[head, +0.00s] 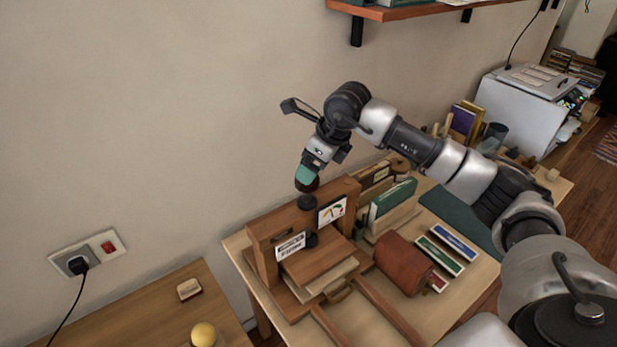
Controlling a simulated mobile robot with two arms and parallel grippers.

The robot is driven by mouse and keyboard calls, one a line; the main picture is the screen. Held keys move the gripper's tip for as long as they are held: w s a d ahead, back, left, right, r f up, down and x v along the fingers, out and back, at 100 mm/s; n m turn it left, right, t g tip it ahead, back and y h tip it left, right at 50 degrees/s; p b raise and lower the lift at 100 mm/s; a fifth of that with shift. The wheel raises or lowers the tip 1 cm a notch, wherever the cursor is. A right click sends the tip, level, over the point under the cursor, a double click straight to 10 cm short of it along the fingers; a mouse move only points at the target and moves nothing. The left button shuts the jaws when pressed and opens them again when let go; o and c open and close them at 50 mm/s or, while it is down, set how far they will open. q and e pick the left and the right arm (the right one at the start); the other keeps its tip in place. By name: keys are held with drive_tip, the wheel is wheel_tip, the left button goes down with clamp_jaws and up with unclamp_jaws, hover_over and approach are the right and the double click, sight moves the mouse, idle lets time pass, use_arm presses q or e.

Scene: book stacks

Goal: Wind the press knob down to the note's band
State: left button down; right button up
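The wooden press (272,228) stands on the table against the wall, with a dark screw collar (308,202) on its top beam and a dark screw end below. A dark brown rounded knob (306,186) shows above the collar. A white note (332,211) with a small coloured drawing is on the beam's right part; its band is too small to read. A white label (290,246) with dark print is on the front left. My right gripper (307,175), with teal fingertips, points down at the knob from above. Its grip is unclear. My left gripper is not in view.
A reddish-brown roll (403,263) and several flat boxes lie right of the press. Green books (392,203) stand in a holder behind. A wall shelf (410,9) hangs above. A yellow ball (203,334) sits on the lower left table, which has bare room.

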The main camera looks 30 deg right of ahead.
drive_tip(key=b+v, duration=0.1)
drive_tip(key=v, duration=0.4)
drive_tip(key=shift+s+r, duration=0.1)
drive_tip(key=shift+r, duration=0.25)
drive_tip(key=shift+d, duration=0.15)
